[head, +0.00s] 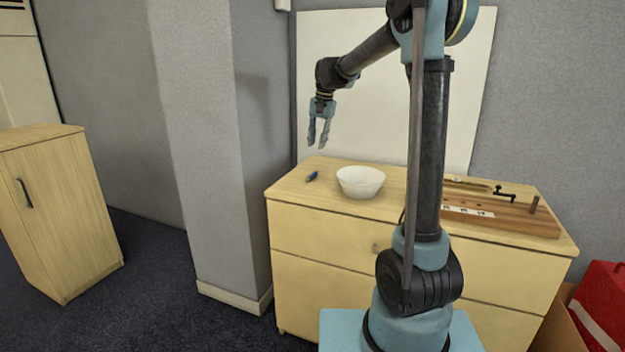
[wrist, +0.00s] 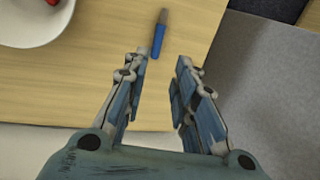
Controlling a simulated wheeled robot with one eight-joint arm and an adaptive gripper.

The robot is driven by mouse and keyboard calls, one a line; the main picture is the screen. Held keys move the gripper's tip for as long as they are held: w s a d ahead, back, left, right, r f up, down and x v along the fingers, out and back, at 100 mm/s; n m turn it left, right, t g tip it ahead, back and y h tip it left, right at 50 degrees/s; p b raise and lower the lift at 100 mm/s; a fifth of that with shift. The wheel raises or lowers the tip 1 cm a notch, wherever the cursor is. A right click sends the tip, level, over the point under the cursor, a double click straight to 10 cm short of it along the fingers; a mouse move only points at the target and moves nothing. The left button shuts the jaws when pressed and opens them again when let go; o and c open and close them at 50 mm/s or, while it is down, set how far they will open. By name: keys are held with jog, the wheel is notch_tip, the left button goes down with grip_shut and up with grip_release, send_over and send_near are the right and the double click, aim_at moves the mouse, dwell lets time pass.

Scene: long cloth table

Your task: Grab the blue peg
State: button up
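The blue peg (head: 311,176) lies on the wooden dresser top (head: 400,207), near its left edge and to the left of a white bowl. In the wrist view the peg (wrist: 159,34) has a blue body and a dark grey end, and lies just beyond my fingertips, roughly in line with the gap between them. My gripper (head: 319,146) hangs above the dresser top, fingers pointing down. In the wrist view my gripper (wrist: 161,65) is open, with nothing between its fingers.
The white bowl (head: 361,182) stands right of the peg; the wrist view shows something red in the bowl (wrist: 40,20). A wooden board (head: 510,217) with fittings lies at the right of the dresser. A cabinet (head: 60,205) stands at far left, a red object (head: 603,295) at lower right.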

aim_at(313, 173)
jog(key=f, duration=0.4)
jog(key=a+f, duration=0.1)
jog(key=f, duration=0.7)
jog(key=shift+w+a+f, duration=0.25)
jog(key=shift+f, duration=0.15)
jog(key=shift+c, duration=0.3)
grip_shut()
